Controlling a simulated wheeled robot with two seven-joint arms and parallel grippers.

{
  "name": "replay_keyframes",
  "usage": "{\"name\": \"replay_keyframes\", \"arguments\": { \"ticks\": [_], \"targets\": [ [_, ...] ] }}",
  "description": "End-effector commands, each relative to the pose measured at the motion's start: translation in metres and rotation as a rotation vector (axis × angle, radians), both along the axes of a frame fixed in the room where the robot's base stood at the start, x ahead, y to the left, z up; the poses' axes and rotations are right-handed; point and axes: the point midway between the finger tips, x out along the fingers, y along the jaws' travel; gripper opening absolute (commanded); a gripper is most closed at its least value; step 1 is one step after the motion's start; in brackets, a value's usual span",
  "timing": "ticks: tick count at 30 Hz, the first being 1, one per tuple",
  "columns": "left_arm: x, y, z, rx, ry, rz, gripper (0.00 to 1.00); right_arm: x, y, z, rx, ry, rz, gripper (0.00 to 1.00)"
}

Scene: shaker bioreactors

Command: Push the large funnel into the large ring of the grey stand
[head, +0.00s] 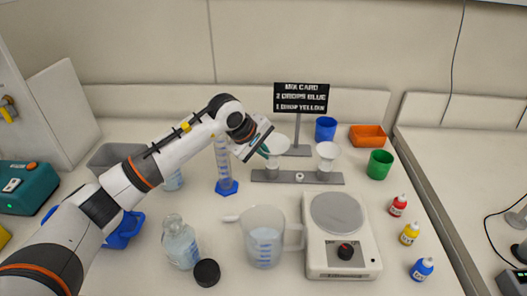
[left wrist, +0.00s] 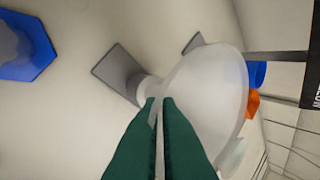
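The large funnel (head: 279,143) is a pale, translucent cone at the left end of the grey stand (head: 300,178). It sits at or just above the stand's left ring, and the exact seating is hidden. In the left wrist view the funnel (left wrist: 208,95) fills the middle, its wide mouth to the right. My left gripper (head: 264,150) reaches it from the upper left. Its green fingers (left wrist: 160,100) are almost together, with a thin pale gap at the tips, and appear to pinch the funnel near its neck. My right gripper is out of view.
A smaller funnel (head: 328,151) stands at the stand's right end. The mix card (head: 301,98) is behind, and a blue-based cylinder (head: 226,187) is to the left. A beaker (head: 264,250) and a scale (head: 340,255) are in front. Blue (head: 325,129) and green (head: 379,165) cups are right.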

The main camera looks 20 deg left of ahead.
Motion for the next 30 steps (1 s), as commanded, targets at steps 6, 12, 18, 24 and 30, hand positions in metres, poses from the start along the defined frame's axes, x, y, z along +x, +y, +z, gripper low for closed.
{"name": "replay_keyframes", "arguments": {
  "ticks": [6,12,18,24,30],
  "targets": [
    [0.0001,0.0000,-0.0023,-0.001,-0.001,0.000,0.00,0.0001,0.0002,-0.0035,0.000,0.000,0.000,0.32],
    [0.0000,0.0000,-0.0019,-0.001,-0.001,0.000,0.21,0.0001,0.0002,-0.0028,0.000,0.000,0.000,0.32],
    [0.0000,0.0000,-0.0020,0.000,0.000,0.000,0.29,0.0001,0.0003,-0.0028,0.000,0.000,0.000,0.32],
    [0.0000,-0.0001,-0.0022,0.000,0.000,0.000,0.29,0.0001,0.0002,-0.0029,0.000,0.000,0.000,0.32],
    [-0.0002,-0.0003,0.0039,-0.001,0.001,0.000,0.29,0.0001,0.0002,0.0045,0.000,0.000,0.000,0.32]
  ]
}}
